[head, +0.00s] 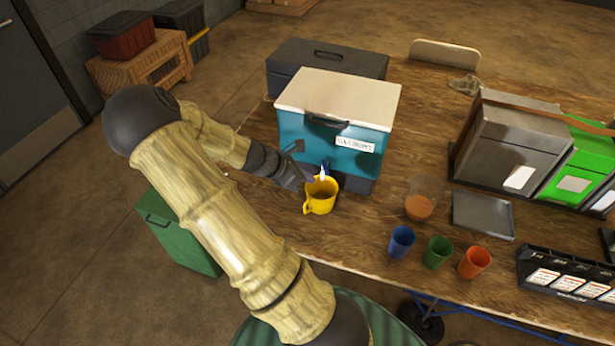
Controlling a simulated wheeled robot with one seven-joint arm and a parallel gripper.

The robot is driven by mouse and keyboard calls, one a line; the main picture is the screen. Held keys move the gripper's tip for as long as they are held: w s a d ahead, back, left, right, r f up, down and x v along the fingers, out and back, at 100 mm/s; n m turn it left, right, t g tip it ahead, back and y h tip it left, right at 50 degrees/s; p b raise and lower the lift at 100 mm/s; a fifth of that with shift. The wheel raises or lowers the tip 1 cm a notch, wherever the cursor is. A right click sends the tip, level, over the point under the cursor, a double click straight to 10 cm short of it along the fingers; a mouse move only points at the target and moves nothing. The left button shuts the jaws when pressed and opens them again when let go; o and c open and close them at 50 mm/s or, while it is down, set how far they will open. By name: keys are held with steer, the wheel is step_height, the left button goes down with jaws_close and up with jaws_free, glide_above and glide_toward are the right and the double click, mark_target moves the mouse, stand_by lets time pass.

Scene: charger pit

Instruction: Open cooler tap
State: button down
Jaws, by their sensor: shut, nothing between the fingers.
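The cooler (298,135) is a teal box with a white lid and a label, standing on a dark base on the wooden table. Its small blue tap (325,167) shows low on the front face. A yellow mug (320,204) stands just below and in front of the tap, its handle to the left. My gripper (308,178) is at the tap's left, close to the mug's rim; it is shut and empty. Whether it touches the tap cannot be told, and my wrist hides the cooler's lower left.
Blue (401,243), green (437,252) and orange (474,262) cups stand at the front right. A clear cup of orange drink (420,207) and a metal tray (483,215) are right of the mug. A dark case (360,64) stands behind the cooler.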

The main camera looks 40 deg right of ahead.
steer(key=s+a+r+m+t+y, duration=0.1)
steer(key=s+a+r+m+y, duration=0.1)
steer(key=a+m, duration=0.3)
steer(key=s+a+r+m+t+y, duration=0.2)
steer(key=a+r+m+y, duration=0.1)
steer(key=a, duration=1)
steer(key=s+a+r+m+t+y, duration=0.2)
steer(key=a+r+m+y, duration=0.1)
steer(key=a+r+m, duration=0.2)
steer(key=a+m, duration=0.2)
steer(key=a, duration=0.2)
steer(key=shift+y, duration=0.3)
steer(key=shift+a, duration=0.15)
